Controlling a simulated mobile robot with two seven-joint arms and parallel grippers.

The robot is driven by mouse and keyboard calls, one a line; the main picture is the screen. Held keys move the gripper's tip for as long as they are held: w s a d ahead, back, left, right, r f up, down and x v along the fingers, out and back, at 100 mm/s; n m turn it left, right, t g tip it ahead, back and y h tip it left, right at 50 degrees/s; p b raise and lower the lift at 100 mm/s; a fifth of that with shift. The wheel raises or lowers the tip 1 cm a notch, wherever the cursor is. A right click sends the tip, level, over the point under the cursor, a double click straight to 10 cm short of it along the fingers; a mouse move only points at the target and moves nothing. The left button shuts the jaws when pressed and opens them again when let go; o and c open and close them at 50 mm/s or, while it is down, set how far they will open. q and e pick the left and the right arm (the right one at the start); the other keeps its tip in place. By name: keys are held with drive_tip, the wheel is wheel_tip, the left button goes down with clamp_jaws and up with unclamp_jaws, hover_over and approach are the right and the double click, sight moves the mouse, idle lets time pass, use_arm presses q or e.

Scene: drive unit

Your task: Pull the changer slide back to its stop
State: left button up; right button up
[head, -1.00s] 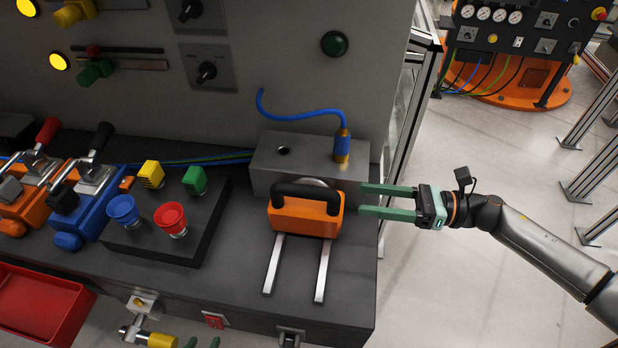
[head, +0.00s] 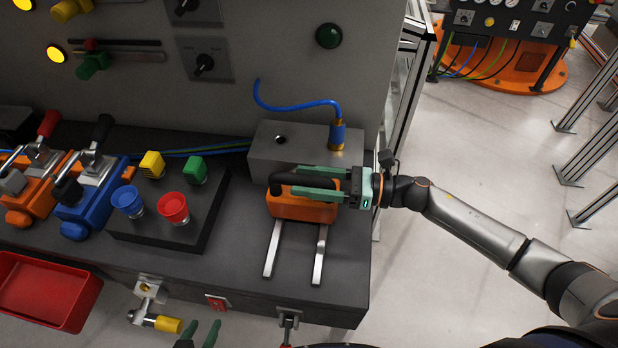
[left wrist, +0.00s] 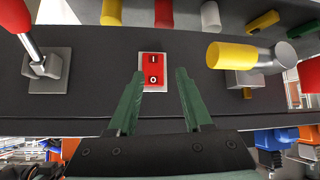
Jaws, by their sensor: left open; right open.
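The changer slide is an orange block (head: 290,209) with a black bar handle (head: 283,179) on top. It sits at the back end of two metal rails (head: 272,250), close against a grey metal block (head: 262,147). My right gripper (head: 298,181) comes in from the right and is open. Its green fingers lie along the two sides of the handle bar and hide part of it; I cannot tell whether they touch it. My left gripper (head: 198,336) is open and empty at the bottom edge, below the bench front. It also shows in the left wrist view (left wrist: 158,72).
A black box with colored buttons (head: 172,205) and clamps with levers (head: 88,205) stand left of the rails. A blue hose (head: 300,106) runs to the grey block. A red rocker switch (left wrist: 153,72) and a yellow-handled valve (left wrist: 232,56) sit on the bench front. The rails' front part is clear.

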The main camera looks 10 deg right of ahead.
clamp_jaws()
idle(0.3)
idle(1.0)
